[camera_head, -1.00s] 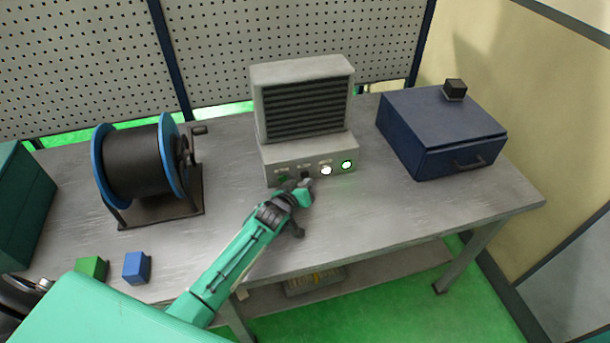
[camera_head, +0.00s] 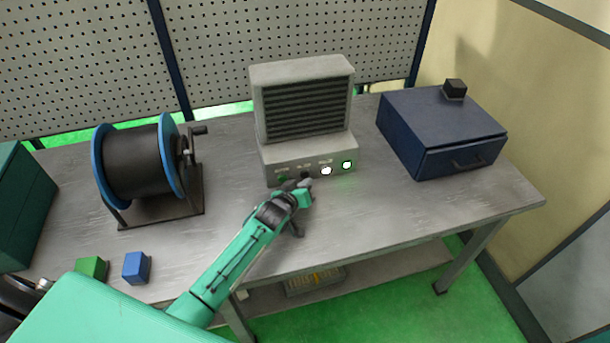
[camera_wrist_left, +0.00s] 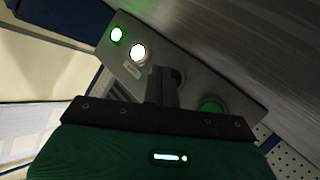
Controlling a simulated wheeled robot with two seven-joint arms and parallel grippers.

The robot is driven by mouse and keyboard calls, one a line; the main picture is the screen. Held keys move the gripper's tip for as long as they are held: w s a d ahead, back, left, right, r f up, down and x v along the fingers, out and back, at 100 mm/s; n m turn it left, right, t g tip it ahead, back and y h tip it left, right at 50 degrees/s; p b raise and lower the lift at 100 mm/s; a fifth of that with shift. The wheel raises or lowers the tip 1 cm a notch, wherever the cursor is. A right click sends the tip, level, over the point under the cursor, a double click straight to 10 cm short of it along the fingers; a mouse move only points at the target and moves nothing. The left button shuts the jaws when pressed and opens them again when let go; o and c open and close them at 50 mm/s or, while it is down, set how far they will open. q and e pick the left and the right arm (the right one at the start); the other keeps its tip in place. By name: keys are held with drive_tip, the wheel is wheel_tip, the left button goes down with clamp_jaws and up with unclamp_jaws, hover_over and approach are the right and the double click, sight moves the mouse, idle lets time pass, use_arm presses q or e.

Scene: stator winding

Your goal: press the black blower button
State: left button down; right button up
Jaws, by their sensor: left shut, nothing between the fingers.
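A grey blower box (camera_head: 305,90) with dark horizontal slats stands on the bench in the head view. A row of buttons runs along its front base. The black button (camera_head: 304,174) lies between a dark green button (camera_head: 284,179) and a lit white one (camera_head: 326,170). My left gripper (camera_head: 307,183) is shut and empty, with its tips right by the black button. In the left wrist view the shut fingers (camera_wrist_left: 160,84) partly cover what seems to be the black button (camera_wrist_left: 179,75). I cannot tell whether they touch it. My right gripper is not in view.
A lit green-rimmed light (camera_head: 347,165) is at the panel's right end. A black wire spool (camera_head: 145,165) stands left, a dark blue box (camera_head: 440,130) right. Green (camera_head: 92,268) and blue (camera_head: 137,267) blocks lie at front left. The bench right of my gripper is clear.

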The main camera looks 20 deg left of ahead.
use_arm(q)
drive_tip(key=shift+w, duration=0.1)
idle(0.4)
drive_tip(key=shift+w+a, duration=0.25)
drive_tip(key=shift+w+a, duration=0.25)
drive_tip(key=shift+w, duration=0.1)
idle(0.6)
drive_tip(key=shift+s+d, duration=0.15)
idle(0.3)
drive_tip(key=shift+s+d+p, duration=0.3)
drive_tip(key=shift+s+p, duration=0.2)
drive_tip(key=shift+s, duration=0.05)
drive_tip(key=shift+s+d, duration=0.2)
drive_tip(key=shift+s+d+p, duration=0.6)
drive_tip(key=shift+s+d, duration=0.05)
drive_tip(key=shift+s, duration=0.3)
drive_tip(key=shift+s+d+p, duration=0.6)
drive_tip(key=shift+s, duration=0.3)
